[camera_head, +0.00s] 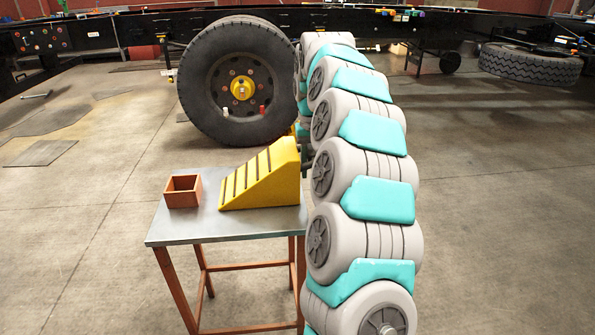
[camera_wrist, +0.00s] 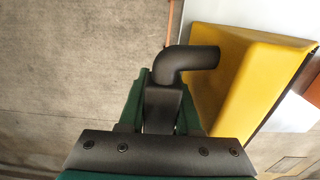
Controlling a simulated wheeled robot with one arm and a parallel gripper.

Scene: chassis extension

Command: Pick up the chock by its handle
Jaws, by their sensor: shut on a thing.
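The yellow wedge-shaped chock (camera_head: 265,180) sits at the right side of a small metal-topped table (camera_head: 190,226), its ribbed slope facing left. It appears to rest on the tabletop. In the wrist view the chock (camera_wrist: 235,75) is at the right, with its black bent handle (camera_wrist: 195,59) reaching toward my gripper. My gripper (camera_wrist: 163,95) has its green fingers on both sides of the handle and is shut on it. In the head view my arm hides most of the gripper and handle.
An open brown box (camera_head: 182,191) stands on the table, left of the chock. A large wheel (camera_head: 237,80) on a black chassis (camera_head: 130,30) stands behind the table. A loose tyre (camera_head: 530,66) is at the far right. Floor left and right is mostly clear.

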